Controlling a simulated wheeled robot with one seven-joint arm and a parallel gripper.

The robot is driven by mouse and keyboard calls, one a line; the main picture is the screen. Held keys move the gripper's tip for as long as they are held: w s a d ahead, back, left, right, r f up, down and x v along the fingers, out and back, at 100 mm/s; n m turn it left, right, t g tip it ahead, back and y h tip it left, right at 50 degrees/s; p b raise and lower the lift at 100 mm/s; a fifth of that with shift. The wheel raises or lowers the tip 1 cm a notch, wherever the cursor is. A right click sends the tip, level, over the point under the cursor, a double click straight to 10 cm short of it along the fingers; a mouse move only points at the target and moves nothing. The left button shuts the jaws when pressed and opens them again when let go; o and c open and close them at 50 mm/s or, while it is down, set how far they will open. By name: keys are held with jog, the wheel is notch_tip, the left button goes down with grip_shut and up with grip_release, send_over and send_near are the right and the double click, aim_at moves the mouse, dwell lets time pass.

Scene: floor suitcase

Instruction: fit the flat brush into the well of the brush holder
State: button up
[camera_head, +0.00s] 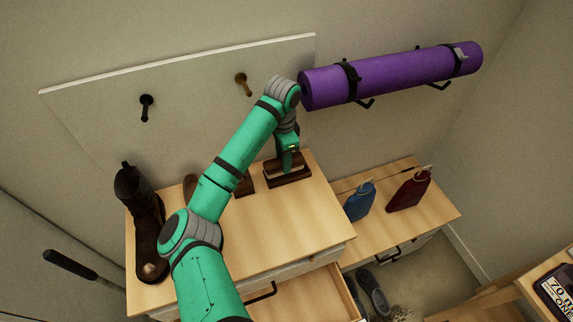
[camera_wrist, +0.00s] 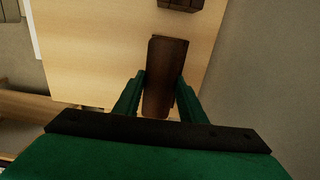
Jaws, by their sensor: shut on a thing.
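My gripper (camera_head: 289,150) points down at the back right of the wooden cabinet top and is shut on the flat brush (camera_head: 287,162). The brush is dark brown with a pale band under it. A dark brown base, which looks like the brush holder (camera_head: 288,181), shows just below that band. I cannot tell whether the brush sits in its well or is just above it. In the wrist view the long brown brush (camera_wrist: 166,75) lies between my green fingers and hides what is beneath it.
Another brown block (camera_head: 244,185) stands left of the holder, partly behind my arm. A dark boot (camera_head: 146,220) stands at the cabinet's left end. A purple rolled mat (camera_head: 395,75) hangs on the wall above right. Blue (camera_head: 359,201) and red (camera_head: 408,190) bottles stand on the lower surface.

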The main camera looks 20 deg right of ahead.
jog(key=shift+w+d+f, duration=0.55)
jog(key=shift+d+f, duration=0.2)
jog(key=shift+d, duration=0.05)
jog(key=f, duration=0.3)
jog(key=shift+d, duration=0.3)
jog(key=shift+c, duration=0.3)
jog(key=shift+a+f, duration=0.25)
jog(key=shift+a, duration=0.05)
grip_shut()
jog(key=o, duration=1.2)
grip_release()
jog(key=shift+a+f, duration=0.1)
jog(key=shift+a, duration=0.1)
jog(key=shift+d, duration=0.15)
